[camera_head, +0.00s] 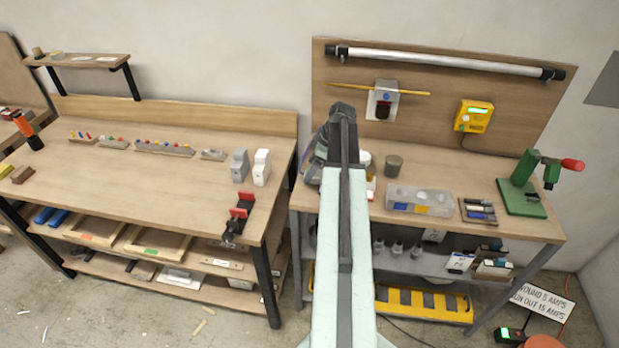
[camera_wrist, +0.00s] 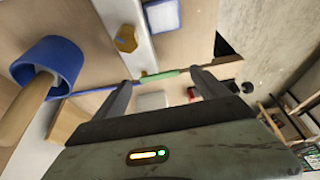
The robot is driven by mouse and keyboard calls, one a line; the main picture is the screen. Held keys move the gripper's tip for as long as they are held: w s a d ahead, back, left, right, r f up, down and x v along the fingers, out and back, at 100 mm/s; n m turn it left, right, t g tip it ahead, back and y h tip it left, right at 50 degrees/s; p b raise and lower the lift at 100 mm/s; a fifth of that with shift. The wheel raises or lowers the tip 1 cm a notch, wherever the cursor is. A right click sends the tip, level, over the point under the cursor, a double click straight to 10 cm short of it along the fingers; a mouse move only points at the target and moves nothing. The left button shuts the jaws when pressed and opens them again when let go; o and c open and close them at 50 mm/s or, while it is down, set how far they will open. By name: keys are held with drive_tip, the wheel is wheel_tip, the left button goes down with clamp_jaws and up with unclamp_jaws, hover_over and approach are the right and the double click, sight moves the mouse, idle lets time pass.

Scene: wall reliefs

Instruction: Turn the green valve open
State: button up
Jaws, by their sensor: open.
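A small green bar (camera_wrist: 158,75), which looks like the green valve's handle, shows in the wrist view between and just beyond my fingertips. It lies crosswise, in line with a thin blue rod (camera_wrist: 95,90) on its left. My gripper (camera_wrist: 162,86) is open, with one dark finger to each side of the bar. I cannot tell whether either finger touches it. No green valve can be made out in the head view, where my arm covers the middle of the scene.
In the head view, a green press (camera_head: 525,182) with a red handle and a clear box (camera_head: 420,200) stand on the right bench. A yellow meter (camera_head: 474,116) hangs on the backboard.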

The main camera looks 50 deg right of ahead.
drive_tip(key=shift+w+a+f, duration=0.1)
drive_tip(key=shift+f, duration=0.15)
